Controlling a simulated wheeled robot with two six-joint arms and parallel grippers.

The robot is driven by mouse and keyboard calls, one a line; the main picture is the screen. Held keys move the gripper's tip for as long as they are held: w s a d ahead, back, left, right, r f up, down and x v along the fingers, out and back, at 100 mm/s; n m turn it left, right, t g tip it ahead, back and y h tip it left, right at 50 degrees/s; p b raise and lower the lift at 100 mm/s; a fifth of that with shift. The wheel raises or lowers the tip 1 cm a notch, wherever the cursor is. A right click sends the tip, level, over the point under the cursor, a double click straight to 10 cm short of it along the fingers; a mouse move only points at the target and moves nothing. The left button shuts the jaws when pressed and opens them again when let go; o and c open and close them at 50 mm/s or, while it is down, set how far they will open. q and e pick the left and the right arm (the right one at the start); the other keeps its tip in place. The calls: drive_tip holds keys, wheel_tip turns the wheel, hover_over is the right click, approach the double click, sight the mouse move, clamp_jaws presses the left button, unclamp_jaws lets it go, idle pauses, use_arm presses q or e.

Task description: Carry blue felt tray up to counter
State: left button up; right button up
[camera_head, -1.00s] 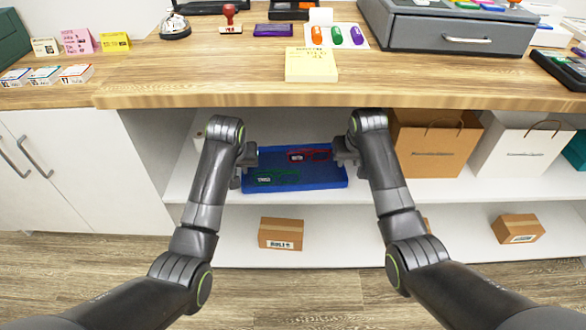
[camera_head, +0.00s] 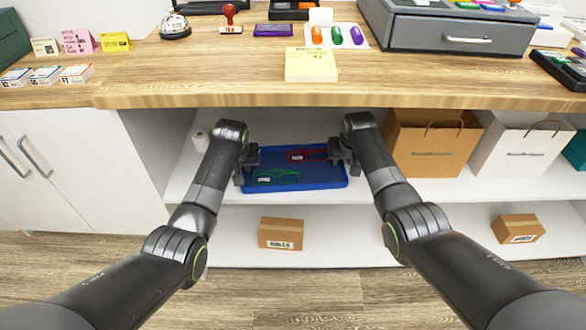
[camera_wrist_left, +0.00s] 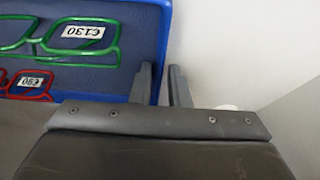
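The blue felt tray (camera_head: 300,186) lies on the upper shelf below the counter (camera_head: 200,72). Green glasses (camera_head: 275,176) and red glasses (camera_head: 308,156) with small tags are in it. My left gripper (camera_head: 243,166) is at the tray's left end. The left wrist view shows its fingers (camera_wrist_left: 160,86) apart, one inside and one outside the tray's blue wall (camera_wrist_left: 162,40), with a narrow gap at the outer finger. My right gripper (camera_head: 345,160) is at the tray's right end; its fingertips are too small to tell whether they are shut.
A brown paper bag (camera_head: 432,145) stands just right of my right arm, with a white bag (camera_head: 520,150) beyond. A cardboard box (camera_head: 281,233) sits on the lower shelf. The counter's front edge overhangs the tray; a yellow note pad (camera_head: 311,65) lies near that edge.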

use_arm(q)
drive_tip(key=shift+c, duration=1.2)
use_arm(e)
drive_tip(key=shift+c, duration=1.3)
use_arm(q)
clamp_jaws()
use_arm(e)
clamp_jaws()
use_arm(q)
drive_tip(key=shift+r, duration=0.1)
use_arm(e)
drive_tip(key=shift+r, duration=0.1)
